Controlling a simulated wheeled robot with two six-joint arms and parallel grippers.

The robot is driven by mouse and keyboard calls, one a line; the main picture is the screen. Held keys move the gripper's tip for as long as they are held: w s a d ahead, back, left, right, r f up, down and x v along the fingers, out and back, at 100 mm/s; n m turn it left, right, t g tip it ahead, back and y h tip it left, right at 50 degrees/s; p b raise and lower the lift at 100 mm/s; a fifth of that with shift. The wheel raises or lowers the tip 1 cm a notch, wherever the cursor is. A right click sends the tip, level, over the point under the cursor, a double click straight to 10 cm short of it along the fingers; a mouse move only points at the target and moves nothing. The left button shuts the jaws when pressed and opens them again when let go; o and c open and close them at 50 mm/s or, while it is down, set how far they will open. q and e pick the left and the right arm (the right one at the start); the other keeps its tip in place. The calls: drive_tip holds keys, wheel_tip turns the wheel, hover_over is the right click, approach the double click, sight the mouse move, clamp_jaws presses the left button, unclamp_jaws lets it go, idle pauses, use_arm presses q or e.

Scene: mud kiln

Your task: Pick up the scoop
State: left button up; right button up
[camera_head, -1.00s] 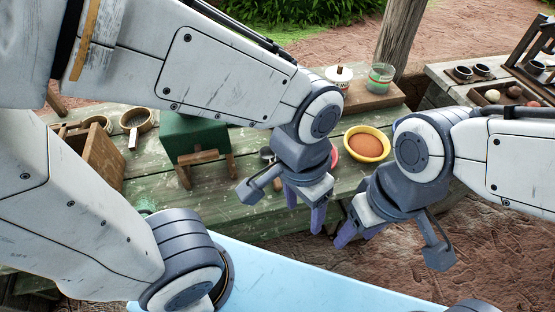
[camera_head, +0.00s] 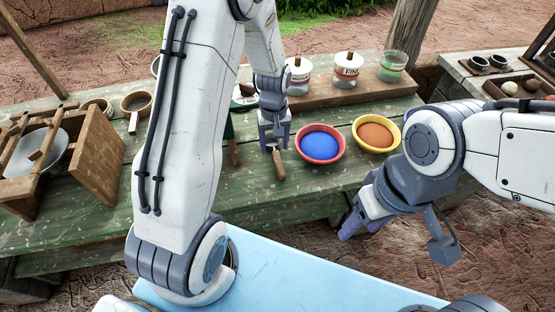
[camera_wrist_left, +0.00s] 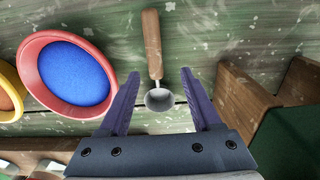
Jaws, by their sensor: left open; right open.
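The scoop has a wooden handle (camera_head: 278,165) and a small grey metal bowl. In the left wrist view the whole scoop (camera_wrist_left: 153,55) lies on the table, its bowl between the tips of my open left gripper (camera_wrist_left: 155,90) and its handle pointing away. In the head view my left gripper (camera_head: 275,138) is over the scoop and hides its bowl. I cannot tell how high the fingers are above the table. My right gripper (camera_head: 362,228) is open and empty beyond the table's front edge, apart from the scoop.
A red bowl of blue powder (camera_head: 320,144) stands just right of the scoop, and a yellow bowl of orange powder (camera_head: 376,133) beyond it. Lidded jars (camera_head: 347,70) stand on a wooden board behind. A wooden-framed green block (camera_wrist_left: 285,130) is close by my left gripper.

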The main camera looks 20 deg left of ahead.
sight(278, 158)
use_arm(q)
drive_tip(key=shift+d+f+p, duration=0.15)
drive_tip(key=shift+f+p, duration=0.05)
drive_tip(key=shift+f, duration=0.85)
drive_tip(key=shift+d+f+p, duration=0.2)
drive_tip(key=shift+f, duration=0.8)
drive_tip(key=shift+d+f+p, duration=0.15)
drive_tip(key=shift+f+p, duration=0.05)
drive_tip(key=shift+f, duration=0.85)
clamp_jaws()
